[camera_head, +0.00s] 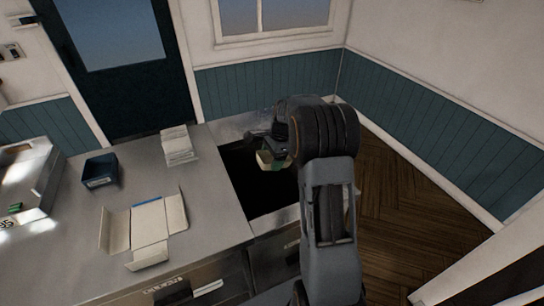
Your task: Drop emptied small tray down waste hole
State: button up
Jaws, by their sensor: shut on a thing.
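My gripper (270,143) is over the dark waste hole (258,192) at the right end of the steel counter. It is shut on a small pale tray (264,160), which hangs below the jaws above the opening. The inside of the tray is hard to see. My arm hides the right side of the hole, and the hole's depth is too dark to make out.
A flattened open carton (150,222) lies on the steel counter (210,232). A dark blue bin (100,171) and a white stack (178,145) stand behind it. A metal unit (25,185) is at the far left. Wooden floor (400,190) is clear to the right.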

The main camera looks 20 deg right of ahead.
jog(key=o, duration=1.4)
jog(key=v, duration=1.4)
jog(key=shift+w+f, duration=0.1)
